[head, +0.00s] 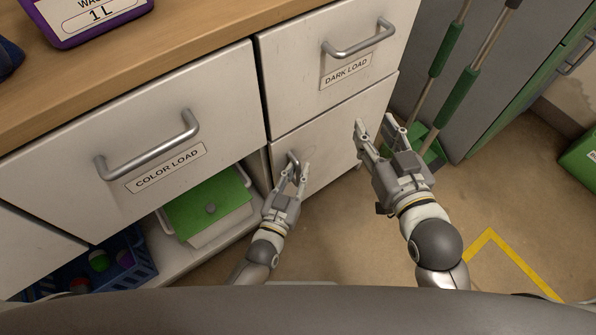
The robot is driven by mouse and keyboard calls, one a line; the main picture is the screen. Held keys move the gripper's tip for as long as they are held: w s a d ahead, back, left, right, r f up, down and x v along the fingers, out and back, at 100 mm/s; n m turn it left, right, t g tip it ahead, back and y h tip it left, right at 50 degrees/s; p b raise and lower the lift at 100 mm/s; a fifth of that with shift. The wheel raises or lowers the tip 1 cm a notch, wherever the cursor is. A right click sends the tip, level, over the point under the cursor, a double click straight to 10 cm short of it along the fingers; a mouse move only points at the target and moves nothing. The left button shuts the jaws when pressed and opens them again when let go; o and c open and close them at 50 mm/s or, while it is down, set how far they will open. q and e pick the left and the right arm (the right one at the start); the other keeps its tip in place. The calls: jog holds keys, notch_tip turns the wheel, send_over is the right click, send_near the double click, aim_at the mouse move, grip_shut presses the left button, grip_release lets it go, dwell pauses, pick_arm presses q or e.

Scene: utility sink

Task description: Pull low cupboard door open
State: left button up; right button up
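The low cupboard door (335,135) is a white panel below the drawer labelled DARK LOAD. It looks flush with the cabinet front. Its metal handle (293,158) is near the door's left edge and partly hidden by my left gripper. My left gripper (298,167) is at this handle, its fingers apart with the handle's visible part near the tips. Whether they touch it is not clear. My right gripper (373,122) is open and empty, in front of the door's right side.
Drawers labelled COLOR LOAD (165,168) and DARK LOAD (345,70) have protruding handles. A green-lidded box (208,208) and a blue basket (135,268) are in the open space below. Green-handled tools (460,95) stand at right. Floor in front is clear.

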pick_arm(q)
jog(key=shift+w+d, duration=0.1)
jog(key=shift+w, duration=0.15)
jog(key=shift+c, duration=0.2)
grip_shut()
jog(key=shift+s, duration=0.1)
